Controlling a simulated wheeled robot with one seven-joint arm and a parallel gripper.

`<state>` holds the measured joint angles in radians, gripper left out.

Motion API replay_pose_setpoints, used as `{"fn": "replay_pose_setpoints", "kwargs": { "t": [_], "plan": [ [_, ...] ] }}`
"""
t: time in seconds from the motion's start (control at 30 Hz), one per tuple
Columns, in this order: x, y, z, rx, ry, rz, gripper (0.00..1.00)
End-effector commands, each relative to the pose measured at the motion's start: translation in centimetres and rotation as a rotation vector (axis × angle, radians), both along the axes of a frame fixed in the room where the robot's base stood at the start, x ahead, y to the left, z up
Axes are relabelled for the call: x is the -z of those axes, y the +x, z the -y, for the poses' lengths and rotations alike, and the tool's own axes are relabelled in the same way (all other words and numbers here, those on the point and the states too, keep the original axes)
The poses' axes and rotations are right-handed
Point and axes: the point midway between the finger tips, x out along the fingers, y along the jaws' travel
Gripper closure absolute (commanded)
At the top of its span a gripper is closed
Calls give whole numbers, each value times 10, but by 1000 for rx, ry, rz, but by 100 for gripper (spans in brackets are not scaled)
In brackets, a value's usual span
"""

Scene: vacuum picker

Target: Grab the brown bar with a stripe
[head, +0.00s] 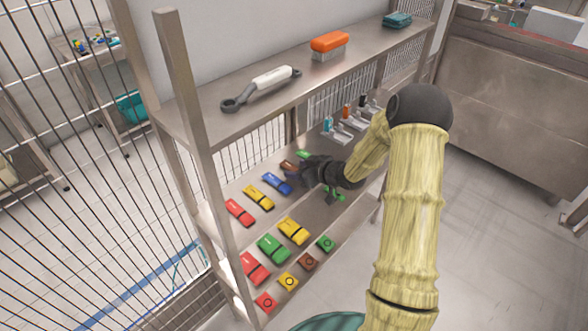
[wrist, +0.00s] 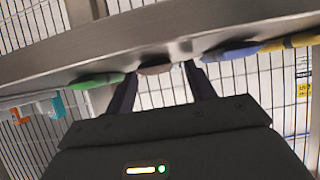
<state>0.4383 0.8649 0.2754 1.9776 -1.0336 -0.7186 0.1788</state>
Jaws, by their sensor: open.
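A brown bar (head: 287,165) lies in the back row on the middle shelf, between a blue bar (head: 277,183) and a green bar (head: 303,154). My gripper (head: 303,170) is beside it in the head view and partly covers that area. In the wrist view the brown bar (wrist: 155,69) shows at the shelf edge, between the two dark fingers of my open gripper (wrist: 160,75). No hold on it shows. I cannot make out a stripe on it. A brown square block with a ring mark (head: 308,261) lies in the front row.
Yellow (head: 258,196) and red (head: 240,212) bars continue the back row; more bars and square blocks lie in front. The upper shelf (head: 208,115) overhangs, carrying a wrench-like tool (head: 262,87) and an orange brush (head: 329,43). A shelf post (head: 190,110) stands left.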

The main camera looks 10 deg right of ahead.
Motion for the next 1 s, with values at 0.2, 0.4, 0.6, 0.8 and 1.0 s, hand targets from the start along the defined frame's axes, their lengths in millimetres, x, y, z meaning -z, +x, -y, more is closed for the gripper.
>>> {"fn": "replay_pose_setpoints", "kwargs": {
  "t": [0.2,0.4,0.6,0.8,1.0],
  "plan": [
    [1,2,-1,1,0,-1,45],
    [1,1,-1,0,1,-1,45],
    [1,1,-1,0,1,-1,57],
    [1,1,-1,1,0,0,93],
    [1,2,-1,1,0,0,94]
  ]
}}
